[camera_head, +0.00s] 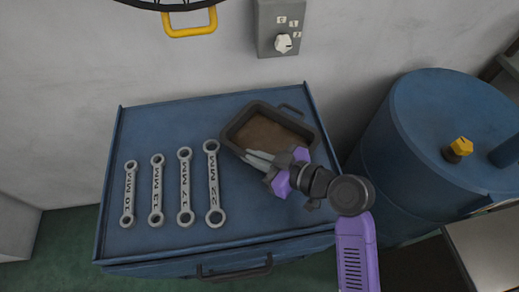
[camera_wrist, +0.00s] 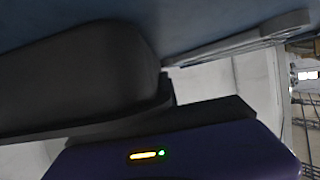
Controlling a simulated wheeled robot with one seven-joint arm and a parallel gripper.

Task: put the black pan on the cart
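The black pan (camera_head: 312,138), a dark rectangular tray with a brownish inside and a loop handle at its far edge, is over the right half of the blue cart top (camera_head: 160,110). It looks upright; whether it touches the top is not clear. My gripper (camera_head: 252,159) is at the pan's near left rim, its pale fingers against or just beside the wall. Whether they are closed on it cannot be seen. In the wrist view a large dark rounded body, apparently the pan (camera_wrist: 80,70), fills the left side close to the camera.
Several grey wrenches (camera_head: 186,187) lie in a row on the left half of the cart; one shows in the wrist view (camera_wrist: 240,40). A blue drum (camera_head: 425,125) with a yellow knob stands to the right. A wall with a grey switch box (camera_head: 268,22) is behind.

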